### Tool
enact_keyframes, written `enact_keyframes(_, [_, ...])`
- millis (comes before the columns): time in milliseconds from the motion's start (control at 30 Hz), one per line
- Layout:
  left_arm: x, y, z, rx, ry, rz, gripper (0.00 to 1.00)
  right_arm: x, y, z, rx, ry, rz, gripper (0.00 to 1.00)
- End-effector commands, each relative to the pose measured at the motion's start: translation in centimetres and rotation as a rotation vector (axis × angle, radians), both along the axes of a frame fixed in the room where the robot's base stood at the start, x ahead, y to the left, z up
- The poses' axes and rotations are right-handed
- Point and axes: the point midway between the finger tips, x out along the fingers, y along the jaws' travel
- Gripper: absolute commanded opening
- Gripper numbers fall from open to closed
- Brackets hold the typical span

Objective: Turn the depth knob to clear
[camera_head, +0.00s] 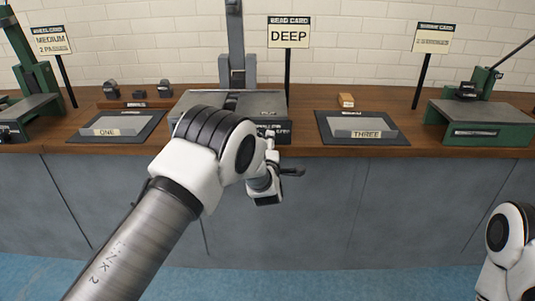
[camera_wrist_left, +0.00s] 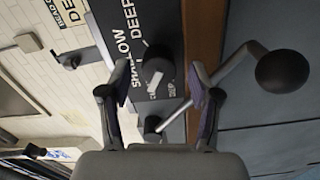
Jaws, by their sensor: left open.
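The depth knob (camera_wrist_left: 158,66) is a dark round dial on the front panel of the middle machine (camera_head: 262,103). In the left wrist view its white pointer bar slants toward the bottom of the picture. White words SHALLOW and DEEP show beside it; a small label below it is partly hidden and hard to read. My left gripper (camera_wrist_left: 158,76) is open, its two fingers apart on either side of the knob in the picture; contact cannot be told. In the head view the left gripper (camera_head: 266,190) is in front of the machine, and my arm hides part of the panel.
A crank with a black ball (camera_wrist_left: 282,70) sticks out right of the knob. A DEEP card (camera_head: 289,33) stands behind the machine. Trays marked ONE (camera_head: 88,122) and THREE (camera_head: 388,122) flank it. A green machine (camera_head: 470,112) stands at right. My right arm shows at the right edge.

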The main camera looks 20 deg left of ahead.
Motion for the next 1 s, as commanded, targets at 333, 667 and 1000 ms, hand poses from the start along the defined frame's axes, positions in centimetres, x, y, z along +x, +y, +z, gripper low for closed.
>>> enact_keyframes(333, [-8.0, -2.4, 0.0, 0.005, 0.004, -0.002, 0.63, 0.0, 0.0, 0.0, 0.000, 0.000, 0.000, 0.31])
enact_keyframes(667, [-10.7, -3.0, -0.1, 0.000, 0.002, 0.000, 0.63, 0.0, 0.0, 0.0, 0.000, 0.000, 0.000, 0.31])
enact_keyframes(1000, [-12.1, -0.6, -5.5, -0.020, 0.096, 0.043, 0.63, 0.0, 0.0, 0.0, 0.000, 0.000, 0.000, 0.31])
